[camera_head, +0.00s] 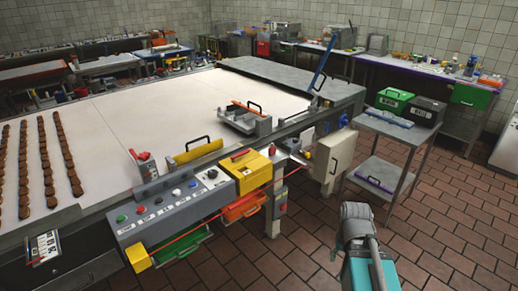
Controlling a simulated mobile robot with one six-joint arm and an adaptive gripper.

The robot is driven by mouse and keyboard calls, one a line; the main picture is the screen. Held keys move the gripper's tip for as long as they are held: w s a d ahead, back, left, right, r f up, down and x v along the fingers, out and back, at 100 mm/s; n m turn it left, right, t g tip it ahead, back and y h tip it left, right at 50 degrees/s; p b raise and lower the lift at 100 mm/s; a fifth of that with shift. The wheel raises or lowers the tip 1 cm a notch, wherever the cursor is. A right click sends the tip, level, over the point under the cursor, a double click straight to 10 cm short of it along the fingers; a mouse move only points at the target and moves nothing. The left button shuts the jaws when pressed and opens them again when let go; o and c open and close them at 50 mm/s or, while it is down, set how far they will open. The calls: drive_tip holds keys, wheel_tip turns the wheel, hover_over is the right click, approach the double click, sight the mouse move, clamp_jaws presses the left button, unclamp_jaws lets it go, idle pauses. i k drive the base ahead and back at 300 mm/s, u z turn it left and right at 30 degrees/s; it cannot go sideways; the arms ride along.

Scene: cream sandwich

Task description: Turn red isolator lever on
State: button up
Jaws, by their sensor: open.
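A yellow box (252,173) sits at the right end of the grey control panel (172,208), at the front edge of the long conveyor table. A small red lever-like part (240,155) lies on top of the yellow box. Another small red part (271,151) is at its right corner. I cannot tell for sure which is the isolator lever, nor its on or off position. My grey and teal arm (369,272) shows at the lower right, well apart from the panel. I cannot make out any gripper fingers.
Orange (243,207) and green (180,246) crates sit under the panel. A pale cabinet (334,155) stands right of it. A metal cart (393,127) carries green and dark boxes. The tiled floor (300,245) between the panel and my arm is mostly clear.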

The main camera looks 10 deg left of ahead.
sight(232, 158)
drive_tip(key=z, duration=0.9)
drive_tip(key=k, duration=0.75)
drive_tip(key=u, duration=1.4)
drive_tip(key=i, duration=0.3)
drive_tip(key=z, duration=0.05)
